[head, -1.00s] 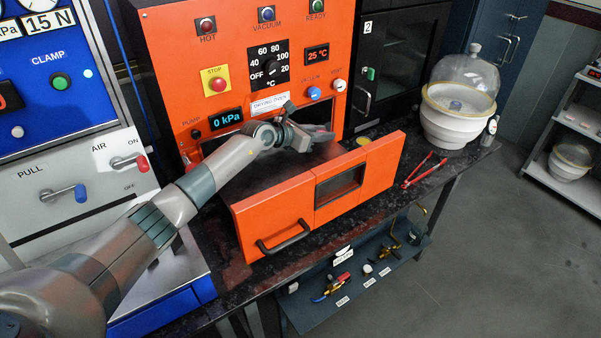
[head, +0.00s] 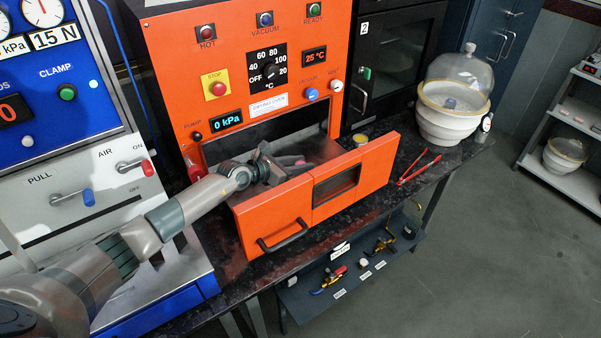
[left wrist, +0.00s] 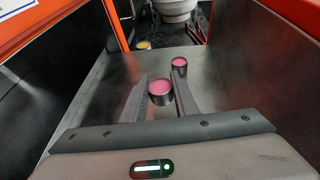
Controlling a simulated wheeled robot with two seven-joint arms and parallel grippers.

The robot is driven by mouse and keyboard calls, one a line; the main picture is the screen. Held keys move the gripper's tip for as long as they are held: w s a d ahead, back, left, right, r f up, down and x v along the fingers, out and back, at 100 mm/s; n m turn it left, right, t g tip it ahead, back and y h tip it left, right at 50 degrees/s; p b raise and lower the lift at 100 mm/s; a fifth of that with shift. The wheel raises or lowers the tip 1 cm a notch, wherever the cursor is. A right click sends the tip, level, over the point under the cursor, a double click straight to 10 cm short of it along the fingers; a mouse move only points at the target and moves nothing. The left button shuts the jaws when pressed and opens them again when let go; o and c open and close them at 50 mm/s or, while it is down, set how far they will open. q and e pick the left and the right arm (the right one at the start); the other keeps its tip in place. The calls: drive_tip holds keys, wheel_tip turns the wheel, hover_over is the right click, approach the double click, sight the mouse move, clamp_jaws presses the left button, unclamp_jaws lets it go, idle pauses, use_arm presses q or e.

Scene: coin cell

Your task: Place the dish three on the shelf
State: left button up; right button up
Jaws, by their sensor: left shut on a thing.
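A small metal dish with pink contents (left wrist: 160,93) sits between the fingers of my left gripper (left wrist: 163,88) in the left wrist view. The gripper is shut on it, low inside the open orange drawer (head: 345,187) of the drying oven. A second pink-filled dish (left wrist: 179,65) stands just beyond, by the tip of the right finger. In the head view my left gripper (head: 283,168) hides most of the dishes, and a bit of pink (head: 299,162) shows beside it. No number is readable on either dish. A grey shelf unit (head: 560,125) stands at the far right. My right gripper is not in view.
The drawer's orange front and dark side walls surround my gripper. A desiccator with a clear dome (head: 455,95), red tongs (head: 419,166) and a small yellow-topped item (head: 361,140) are on the dark bench to the right. A lower shelf (head: 350,275) holds several fittings.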

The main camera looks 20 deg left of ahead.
use_arm(q)
drive_tip(key=shift+f, duration=1.95)
drive_tip(key=shift+f, duration=0.1)
drive_tip(key=o, duration=1.1)
drive_tip(key=shift+c, duration=0.2)
drive_tip(key=shift+r, duration=0.2)
drive_tip(key=v, duration=1)
drive_tip(key=shift+s+a, duration=0.2)
drive_tip(key=shift+s, duration=0.1)
drive_tip(key=shift+s+a+r, duration=0.3)
drive_tip(key=shift+s+r, duration=0.05)
drive_tip(key=shift+s, duration=0.15)
